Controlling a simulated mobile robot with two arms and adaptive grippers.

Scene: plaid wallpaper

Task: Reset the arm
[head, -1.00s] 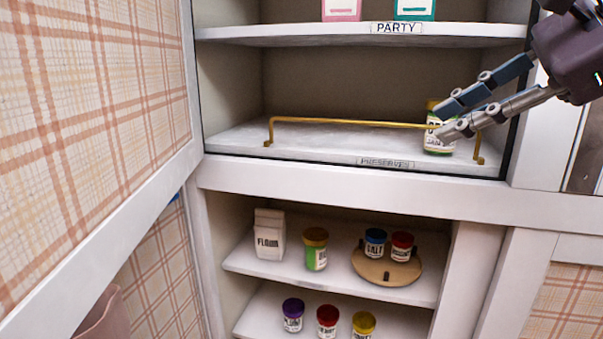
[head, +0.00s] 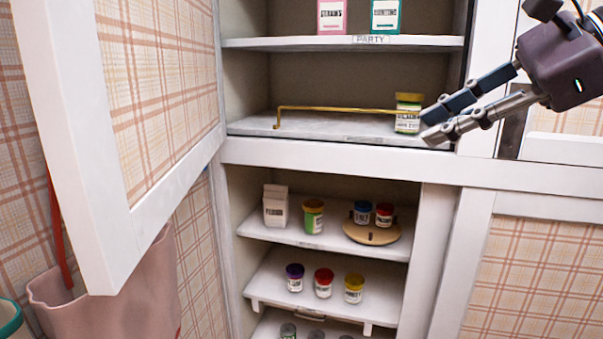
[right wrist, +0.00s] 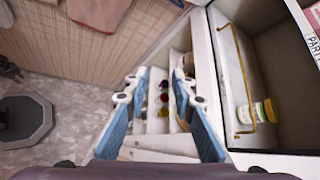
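My right gripper (head: 430,128) comes in from the right in the head view, in front of the open cabinet's right edge. In the right wrist view its two blue-padded fingers (right wrist: 161,75) are spread, with nothing held between them. A yellow-lidded jar (head: 408,119) stands upright on the preserves shelf (head: 262,124), at its right end by the brass rail (head: 340,109). The fingertips appear just right of the jar in the head view; in the right wrist view the jar (right wrist: 250,112) is clear of the fingers. My left gripper is not in view.
The open plaid cabinet door (head: 165,90) stands at the left. Lower shelves hold a flour carton (head: 276,208), a round wooden turntable (head: 364,234) with two jars, and several other jars. A pink bin (head: 110,295) stands at the lower left.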

